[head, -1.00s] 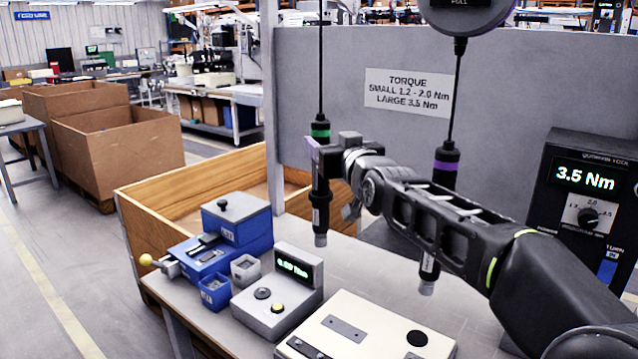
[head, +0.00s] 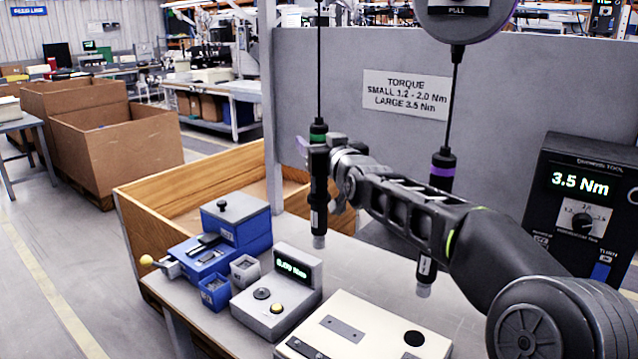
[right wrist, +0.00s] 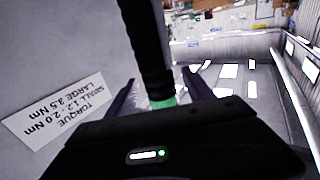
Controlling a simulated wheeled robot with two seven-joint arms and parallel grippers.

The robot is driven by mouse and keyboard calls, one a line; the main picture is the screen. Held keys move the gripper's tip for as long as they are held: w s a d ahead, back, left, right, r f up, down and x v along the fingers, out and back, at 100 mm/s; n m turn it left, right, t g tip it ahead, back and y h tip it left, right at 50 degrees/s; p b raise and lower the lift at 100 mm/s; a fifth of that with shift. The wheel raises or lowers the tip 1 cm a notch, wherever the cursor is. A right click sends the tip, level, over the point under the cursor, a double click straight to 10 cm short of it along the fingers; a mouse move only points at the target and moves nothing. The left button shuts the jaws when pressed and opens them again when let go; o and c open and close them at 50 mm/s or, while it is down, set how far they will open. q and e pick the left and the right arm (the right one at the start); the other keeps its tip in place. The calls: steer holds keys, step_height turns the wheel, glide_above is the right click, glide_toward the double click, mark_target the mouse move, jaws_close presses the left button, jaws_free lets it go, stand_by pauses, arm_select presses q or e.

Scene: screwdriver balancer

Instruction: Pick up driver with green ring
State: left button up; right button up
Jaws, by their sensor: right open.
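The driver with the green ring (head: 318,192) hangs upright from a cable, dark with a green band near its top and a light tip above the bench. It also shows in the right wrist view (right wrist: 145,45), where its green ring is partly hidden by my gripper body. My right gripper (head: 312,148) is at the driver's upper body, just below the green ring. In the right wrist view my right gripper's two fingers (right wrist: 163,88) stand apart, one on each side of the driver. The jaws are open. My left gripper is not in view.
A driver with a purple ring (head: 443,170) hangs behind my right arm. A grey panel (head: 500,110) with a torque sign (head: 404,93) stands behind. On the bench are a torque display box (head: 283,297), a blue fixture (head: 225,240) and a cream plate (head: 385,325). A 3.5 Nm controller (head: 575,200) stands right.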

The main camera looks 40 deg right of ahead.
steer(key=x, duration=0.2)
steer(key=shift+w+d+p, duration=0.1)
steer(key=shift+w+p, duration=0.2)
steer(key=shift+w, duration=0.1)
jaws_close()
stand_by(0.8)
stand_by(0.4)
steer(key=shift+r, duration=0.15)
stand_by(0.3)
